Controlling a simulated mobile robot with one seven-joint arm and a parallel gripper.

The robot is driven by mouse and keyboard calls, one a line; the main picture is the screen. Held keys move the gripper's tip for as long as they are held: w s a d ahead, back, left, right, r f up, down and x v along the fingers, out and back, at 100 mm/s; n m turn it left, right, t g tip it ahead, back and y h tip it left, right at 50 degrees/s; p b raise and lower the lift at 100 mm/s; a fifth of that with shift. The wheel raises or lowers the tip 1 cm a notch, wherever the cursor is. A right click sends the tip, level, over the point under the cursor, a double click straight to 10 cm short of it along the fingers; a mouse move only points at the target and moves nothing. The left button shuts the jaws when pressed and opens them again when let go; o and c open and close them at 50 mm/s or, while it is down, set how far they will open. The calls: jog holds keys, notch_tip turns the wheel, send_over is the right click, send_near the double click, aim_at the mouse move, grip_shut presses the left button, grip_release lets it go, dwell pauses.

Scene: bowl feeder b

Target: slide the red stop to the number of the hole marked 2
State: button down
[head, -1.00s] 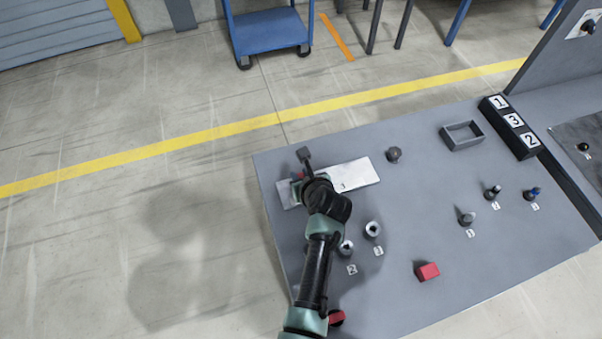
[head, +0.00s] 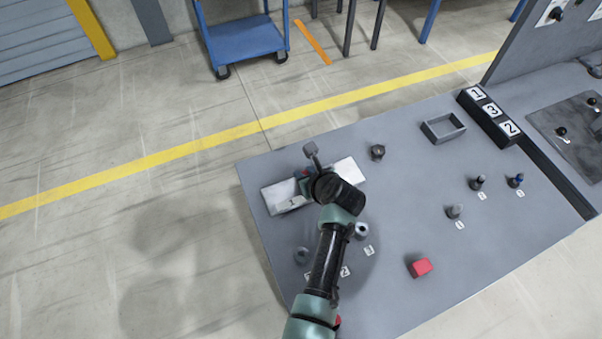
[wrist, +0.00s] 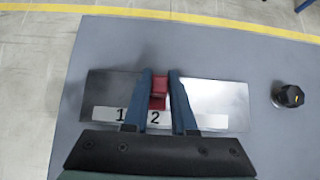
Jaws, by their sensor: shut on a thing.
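A pale metal plate (wrist: 222,102) lies on the grey table, with a white number strip (wrist: 102,114) along its near side. In the wrist view the figures 1 and 2 show on the strip; the part behind the right finger is hidden. The red stop (wrist: 158,92) stands on the plate between the fingers of my gripper (wrist: 159,98), just behind the figure 2. My gripper is shut on it. In the head view my arm covers the middle of the plate (head: 349,171), and a little red shows by the gripper.
A black knob (wrist: 290,97) stands right of the plate. Ring-shaped pieces (head: 362,231) with number labels stand near my arm.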

jog(key=c, duration=0.7)
grip_release()
jog(key=v, duration=1.3)
jog(key=shift+a, duration=0.1)
